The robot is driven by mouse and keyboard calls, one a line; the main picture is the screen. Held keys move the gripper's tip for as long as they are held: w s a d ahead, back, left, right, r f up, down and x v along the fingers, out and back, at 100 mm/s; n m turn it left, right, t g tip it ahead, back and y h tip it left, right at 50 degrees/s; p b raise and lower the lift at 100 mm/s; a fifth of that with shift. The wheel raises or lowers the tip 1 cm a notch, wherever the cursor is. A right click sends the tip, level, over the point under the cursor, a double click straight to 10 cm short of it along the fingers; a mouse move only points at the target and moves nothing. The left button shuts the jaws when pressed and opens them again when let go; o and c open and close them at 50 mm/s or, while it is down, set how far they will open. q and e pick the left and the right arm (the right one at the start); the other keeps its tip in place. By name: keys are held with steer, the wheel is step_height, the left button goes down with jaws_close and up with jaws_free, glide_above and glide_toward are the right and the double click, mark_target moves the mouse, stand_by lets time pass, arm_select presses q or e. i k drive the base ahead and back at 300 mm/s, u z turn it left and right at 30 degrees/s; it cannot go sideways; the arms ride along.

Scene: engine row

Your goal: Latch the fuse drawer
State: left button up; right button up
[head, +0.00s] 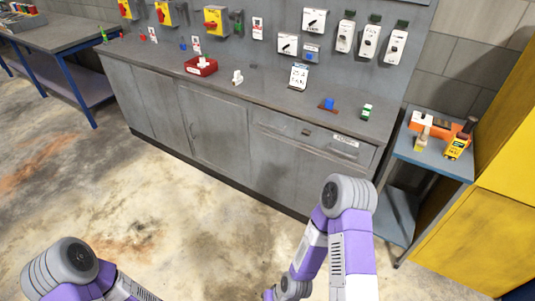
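The drawer (318,143) is in the upper right part of the long grey cabinet, under the worktop, in the head view. It has a small dark fitting (306,132) near its middle and a white label (345,140) at its right, too small to read. My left arm shows at the lower left and my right arm at the lower middle, both short of the cabinet. Both grippers are out of view.
The worktop (215,88) holds a red tray (201,66), a blue piece (328,104) and a green-and-white piece (366,112). A side table (440,165) and yellow cabinet (490,205) stand at right. The floor before the drawer is clear apart from my arms.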

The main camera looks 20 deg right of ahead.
mark_target(305, 132)
steer(key=z, duration=1.05)
steer(key=i, duration=0.85)
steer(key=u, duration=0.15)
